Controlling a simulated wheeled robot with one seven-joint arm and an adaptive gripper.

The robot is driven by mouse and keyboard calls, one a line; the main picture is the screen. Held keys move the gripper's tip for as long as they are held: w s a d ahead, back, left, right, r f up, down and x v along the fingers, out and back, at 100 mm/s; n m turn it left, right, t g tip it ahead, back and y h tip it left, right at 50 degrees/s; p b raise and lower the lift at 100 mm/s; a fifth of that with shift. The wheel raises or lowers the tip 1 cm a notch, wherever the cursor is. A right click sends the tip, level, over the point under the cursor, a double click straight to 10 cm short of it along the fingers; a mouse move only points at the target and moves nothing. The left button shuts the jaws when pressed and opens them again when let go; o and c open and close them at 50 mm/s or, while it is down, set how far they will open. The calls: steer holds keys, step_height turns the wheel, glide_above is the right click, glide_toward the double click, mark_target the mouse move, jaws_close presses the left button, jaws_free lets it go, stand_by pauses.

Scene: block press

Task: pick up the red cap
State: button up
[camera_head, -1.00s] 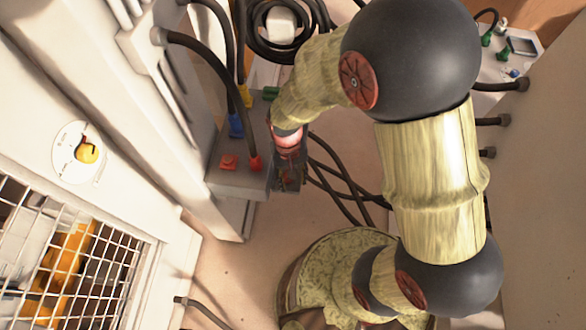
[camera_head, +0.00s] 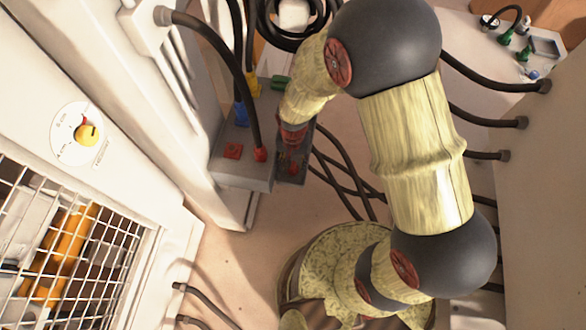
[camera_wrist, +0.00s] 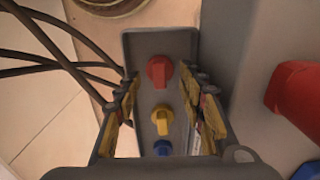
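A red cap (camera_wrist: 159,70) shows in the wrist view on a narrow grey panel (camera_wrist: 183,42). It is the farthest of a row with a yellow cap (camera_wrist: 162,119) and a blue cap (camera_wrist: 162,147). My gripper (camera_wrist: 163,88) is open, with one finger on each side of the row. The red cap lies between and slightly beyond the fingertips; I see no contact. In the head view my wrist hangs over the panel (camera_head: 290,175), and the caps are too small or covered to tell apart.
A grey box (camera_head: 240,176) with a red square piece (camera_head: 233,151) and red, blue and yellow plugs stands left of the panel. A large red piece (camera_wrist: 298,98) is close right in the wrist view. Black cables (camera_head: 345,185) run along the panel's right side.

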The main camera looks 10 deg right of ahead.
step_height(320, 180, down, 3)
steer(key=shift+r+b, duration=0.1)
steer(key=shift+b, duration=0.2)
steer(key=c, duration=0.7)
steer(key=shift+r, duration=0.1)
